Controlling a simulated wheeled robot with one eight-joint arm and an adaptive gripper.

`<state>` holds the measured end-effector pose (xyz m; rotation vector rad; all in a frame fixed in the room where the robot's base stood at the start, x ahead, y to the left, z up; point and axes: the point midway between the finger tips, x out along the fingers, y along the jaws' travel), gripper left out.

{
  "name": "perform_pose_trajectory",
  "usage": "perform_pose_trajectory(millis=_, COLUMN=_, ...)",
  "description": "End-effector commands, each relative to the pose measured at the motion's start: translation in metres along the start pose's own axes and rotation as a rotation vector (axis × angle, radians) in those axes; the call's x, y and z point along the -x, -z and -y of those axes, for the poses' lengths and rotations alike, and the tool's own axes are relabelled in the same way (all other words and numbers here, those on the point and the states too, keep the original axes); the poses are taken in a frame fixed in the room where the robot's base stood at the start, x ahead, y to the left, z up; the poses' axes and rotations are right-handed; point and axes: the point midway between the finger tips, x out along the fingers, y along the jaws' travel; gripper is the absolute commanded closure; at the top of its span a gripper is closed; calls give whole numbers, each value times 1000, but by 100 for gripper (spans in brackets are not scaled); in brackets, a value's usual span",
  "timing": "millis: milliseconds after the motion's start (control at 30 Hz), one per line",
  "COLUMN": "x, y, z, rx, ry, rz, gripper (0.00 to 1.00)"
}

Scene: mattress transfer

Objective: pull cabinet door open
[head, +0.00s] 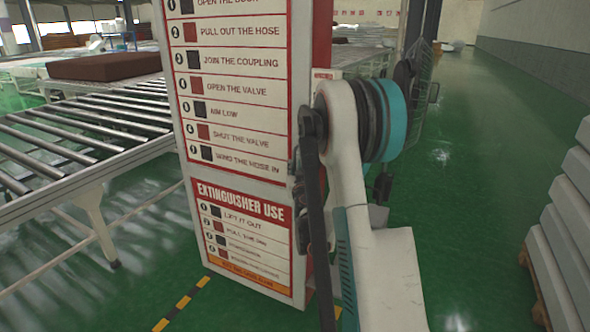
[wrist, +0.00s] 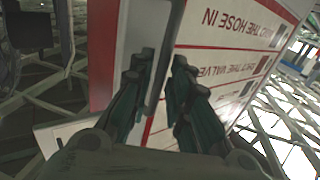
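The cabinet (head: 235,140) stands upright in the middle of the head view, red-edged with white instruction panels for hose and extinguisher use. Its front looks flush, with no visible door gap. In the wrist view the cabinet front (wrist: 215,55) appears tilted, its lettering upside down.
A roller conveyor (head: 85,130) with a brown mattress (head: 105,66) runs along the left. A stack of pale slabs (head: 565,230) stands at the right edge. A wire cart (head: 425,75) is behind my arm. Green floor (head: 480,160) is open at the right.

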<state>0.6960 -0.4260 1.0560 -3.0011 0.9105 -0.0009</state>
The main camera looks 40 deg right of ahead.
Motion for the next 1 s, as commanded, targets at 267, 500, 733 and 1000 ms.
perform_pose_trajectory(millis=267, x=-22, y=0, z=0, rx=0, ry=0, rz=0, gripper=83)
perform_pose_trajectory(millis=500, x=-23, y=0, z=0, rx=0, ry=0, rz=0, gripper=83)
perform_pose_trajectory(millis=733, x=-23, y=0, z=0, rx=0, ry=0, rz=0, gripper=100)
perform_pose_trajectory(millis=1000, x=-19, y=0, z=4, rx=0, ry=-13, rz=0, gripper=100)
